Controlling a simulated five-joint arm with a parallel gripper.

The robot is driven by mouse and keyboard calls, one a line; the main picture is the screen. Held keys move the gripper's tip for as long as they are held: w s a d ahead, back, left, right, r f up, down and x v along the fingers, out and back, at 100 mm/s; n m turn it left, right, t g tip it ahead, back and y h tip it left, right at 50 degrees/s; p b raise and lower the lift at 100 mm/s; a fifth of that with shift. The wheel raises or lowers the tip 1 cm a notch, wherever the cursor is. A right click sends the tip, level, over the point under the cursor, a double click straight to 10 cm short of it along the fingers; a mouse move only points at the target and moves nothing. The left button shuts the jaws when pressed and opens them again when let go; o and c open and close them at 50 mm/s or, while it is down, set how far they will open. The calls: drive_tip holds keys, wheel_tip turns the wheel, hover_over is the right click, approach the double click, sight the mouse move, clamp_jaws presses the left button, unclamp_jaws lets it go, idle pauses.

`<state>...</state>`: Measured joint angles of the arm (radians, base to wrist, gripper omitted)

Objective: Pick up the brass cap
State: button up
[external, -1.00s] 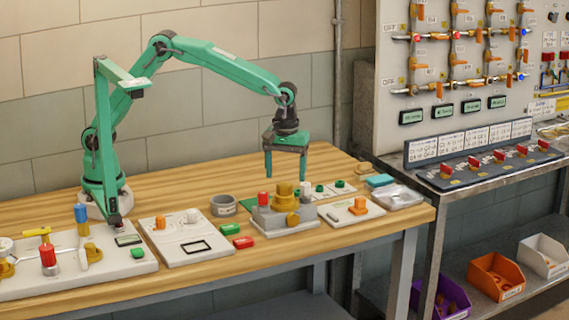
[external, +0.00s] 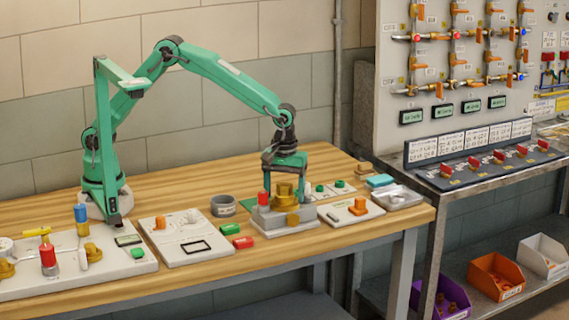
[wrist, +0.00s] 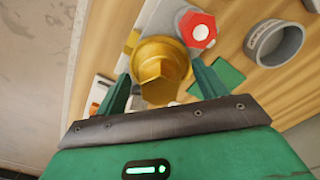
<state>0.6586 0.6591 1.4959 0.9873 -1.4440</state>
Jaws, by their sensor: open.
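The brass cap (external: 285,191) stands upright on top of a grey block (external: 270,222), with another brass part (external: 293,219) on the block's front. In the wrist view the cap (wrist: 160,68) shows a stepped round body with a faceted top. My gripper (external: 285,186) is open and low over the block. Its two green fingers (wrist: 160,76) lie on either side of the cap in the wrist view. I cannot tell whether either finger touches it.
A red knob (external: 264,198) stands on the block's left, close to a finger; it also shows in the wrist view (wrist: 197,29). A grey ring-shaped cup (external: 223,206) stands behind left. Panels with orange parts flank the block.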

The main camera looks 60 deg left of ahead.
sight(283, 185)
idle(0.3)
drive_tip(key=c, duration=1.2)
drive_tip(key=shift+r, duration=0.1)
drive_tip(key=shift+r, duration=0.7)
drive_tip(key=r, duration=0.3)
drive_tip(key=shift+s+d, duration=0.2)
drive_tip(key=shift+s, duration=0.15)
drive_tip(key=s+d+r, duration=0.1)
drive_tip(key=s+r, duration=0.1)
drive_tip(key=s, duration=0.1)
drive_tip(key=s+d+r, duration=0.1)
drive_tip(key=s+r, duration=0.1)
drive_tip(key=s, duration=0.1)
drive_tip(key=s+d+r, duration=0.2)
drive_tip(key=s, duration=0.2)
drive_tip(key=shift+s+r, duration=0.1)
drive_tip(key=shift+r, duration=0.15)
drive_tip(key=shift+a, duration=0.15)
